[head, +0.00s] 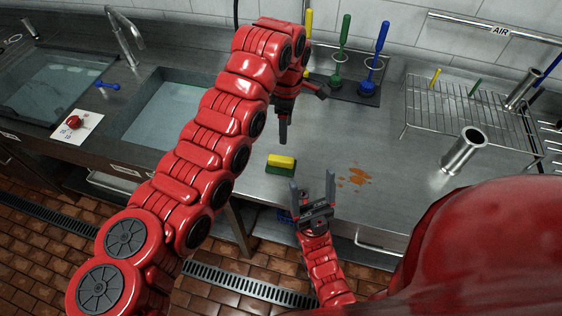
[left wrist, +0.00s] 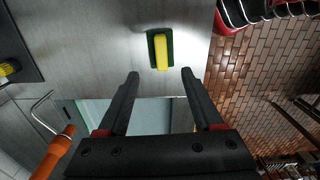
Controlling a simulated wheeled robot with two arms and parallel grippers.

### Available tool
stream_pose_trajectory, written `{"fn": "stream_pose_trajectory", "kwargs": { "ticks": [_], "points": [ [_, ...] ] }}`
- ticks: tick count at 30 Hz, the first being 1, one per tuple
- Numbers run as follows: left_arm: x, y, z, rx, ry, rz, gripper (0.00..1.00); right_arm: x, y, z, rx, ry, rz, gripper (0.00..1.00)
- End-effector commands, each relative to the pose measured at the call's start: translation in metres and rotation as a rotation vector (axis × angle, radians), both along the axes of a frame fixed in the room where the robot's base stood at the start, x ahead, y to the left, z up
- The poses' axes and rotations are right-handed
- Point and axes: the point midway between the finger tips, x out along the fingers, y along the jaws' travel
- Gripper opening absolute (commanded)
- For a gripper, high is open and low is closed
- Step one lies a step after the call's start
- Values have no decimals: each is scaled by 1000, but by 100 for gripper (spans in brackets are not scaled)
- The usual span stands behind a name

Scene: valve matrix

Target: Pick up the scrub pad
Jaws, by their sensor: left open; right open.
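The scrub pad (head: 281,161) is a small block, yellow on top and green below. It lies flat on the steel counter near the front edge. In the left wrist view the scrub pad (left wrist: 161,52) shows just beyond the fingertips, roughly centred between them. My left gripper (head: 303,116) is open and empty above the counter, behind the pad in the head view; its two fingers also show in the left wrist view (left wrist: 160,74). My right gripper (head: 312,184) is open and empty near the counter's front edge, just right of the pad. Neither gripper touches the pad.
An orange-brown stain (head: 357,177) lies right of the pad. Upright brushes (head: 341,50) stand on a dark mat at the back. A wire rack (head: 470,112) and a steel cylinder (head: 463,152) stand right. A sink (head: 160,115) lies left.

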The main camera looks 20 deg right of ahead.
Motion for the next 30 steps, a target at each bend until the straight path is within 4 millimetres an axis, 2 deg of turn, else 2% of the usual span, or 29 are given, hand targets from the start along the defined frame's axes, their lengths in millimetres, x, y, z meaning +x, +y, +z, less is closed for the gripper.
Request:
{"fn": "stream_pose_trajectory", "kwargs": {
  "ticks": [8,13,15,22,27,30],
  "points": [
    [-1,-1,-50,-1,0,-3,68,0,0,8,0,0,0,77],
    [0,0,-77,0,-2,-2,68,0,0,-1,0,0,0,77],
    [1,1,-82,-2,-3,-2,68,0,0,8,0,0,0,77],
    [2,2,-97,-3,-4,-1,68,0,0,17,0,0,0,77],
    [2,15,-121,2,3,0,68,0,0,46,0,0,0,77],
    [3,12,-135,0,-1,-2,68,0,0,43,0,0,0,77]
  ]
}}
